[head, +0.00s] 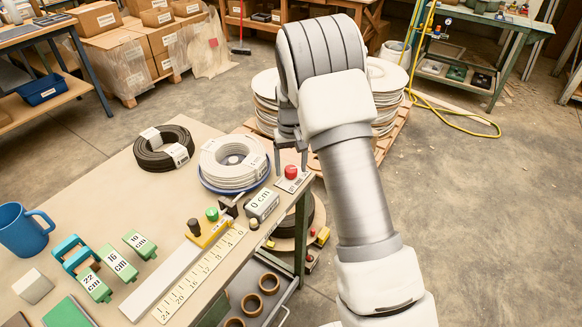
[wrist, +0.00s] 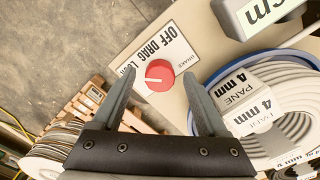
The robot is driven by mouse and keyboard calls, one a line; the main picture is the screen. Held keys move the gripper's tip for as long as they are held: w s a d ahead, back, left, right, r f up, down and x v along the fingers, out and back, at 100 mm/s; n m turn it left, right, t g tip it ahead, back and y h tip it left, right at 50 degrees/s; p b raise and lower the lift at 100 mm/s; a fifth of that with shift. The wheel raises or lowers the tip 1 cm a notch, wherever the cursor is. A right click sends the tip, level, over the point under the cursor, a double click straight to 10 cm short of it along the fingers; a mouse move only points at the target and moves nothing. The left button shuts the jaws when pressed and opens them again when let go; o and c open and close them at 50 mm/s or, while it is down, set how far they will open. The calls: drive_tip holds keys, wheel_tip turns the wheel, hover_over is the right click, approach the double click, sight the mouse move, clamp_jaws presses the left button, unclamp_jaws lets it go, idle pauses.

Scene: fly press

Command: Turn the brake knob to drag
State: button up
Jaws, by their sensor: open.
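The brake knob (head: 291,171) is round and red, on a white label plate at the table's right corner. In the wrist view the knob (wrist: 160,75) lies between my open fingers, seen from above. Its label (wrist: 150,52) reads OFF, DRAG and LOCK along one side. A faint pale mark on the knob seems to point left, towards the LOCK end, but it is small. My gripper (head: 291,155) is above the knob in the head view. In the wrist view its fingers (wrist: 157,88) stand apart on both sides of the knob, with no visible contact.
A white coil (head: 233,160) on a blue reel and a block marked 0 cm (head: 262,205) stand close to the knob. A ruler (head: 203,272), green blocks and a blue mug (head: 20,230) are farther left. Stacked discs (head: 268,100) stand on a pallet behind.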

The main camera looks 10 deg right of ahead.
clamp_jaws()
idle(0.5)
drive_tip(key=shift+m, duration=0.3)
drive_tip(key=m+p, duration=0.2)
drive_tip(key=m, duration=0.2)
drive_tip(key=shift+m+p, duration=0.55)
drive_tip(key=shift+m, duration=1.45)
unclamp_jaws()
